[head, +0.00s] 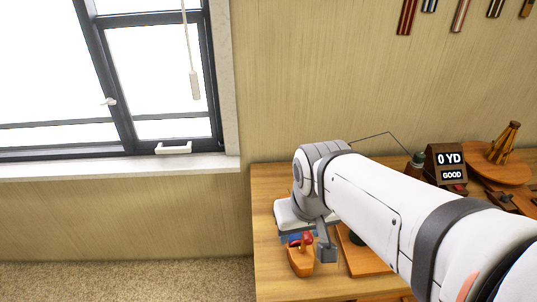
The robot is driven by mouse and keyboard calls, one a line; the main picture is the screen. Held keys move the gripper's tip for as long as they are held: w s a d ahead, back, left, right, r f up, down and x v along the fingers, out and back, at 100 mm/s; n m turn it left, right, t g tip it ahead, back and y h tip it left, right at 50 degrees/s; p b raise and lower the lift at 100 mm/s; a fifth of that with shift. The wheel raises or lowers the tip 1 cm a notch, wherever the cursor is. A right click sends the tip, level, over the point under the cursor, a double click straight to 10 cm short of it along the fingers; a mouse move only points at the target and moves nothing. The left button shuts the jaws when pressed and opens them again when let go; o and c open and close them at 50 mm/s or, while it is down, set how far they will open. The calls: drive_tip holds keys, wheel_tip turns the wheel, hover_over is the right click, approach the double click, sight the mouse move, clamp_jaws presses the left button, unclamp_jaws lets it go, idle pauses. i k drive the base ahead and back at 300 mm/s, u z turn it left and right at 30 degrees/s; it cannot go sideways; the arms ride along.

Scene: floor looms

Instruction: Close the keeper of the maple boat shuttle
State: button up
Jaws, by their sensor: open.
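A small orange-brown wooden piece (301,263), which looks like the maple boat shuttle, lies near the left end of the wooden table. A red part (301,240) shows at its far end, close under my gripper. The keeper cannot be made out at this size. My gripper (316,250) is at the end of my white arm, above and just right of the shuttle's far end. It is open, with a grey finger showing on the right. Whether it touches the shuttle cannot be told. My arm hides part of the table behind it.
A wooden board (359,262) lies right of the shuttle, partly under my arm. The table's left front corner is bare.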

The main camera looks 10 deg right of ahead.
sight(307, 239)
drive_tip(key=z, duration=0.15)
drive_tip(key=k, duration=0.55)
drive_tip(key=z, duration=1.15)
drive_tip(key=k, duration=1.4)
drive_tip(key=u, duration=0.9)
drive_tip(key=i, duration=1.05)
drive_tip(key=u, duration=0.05)
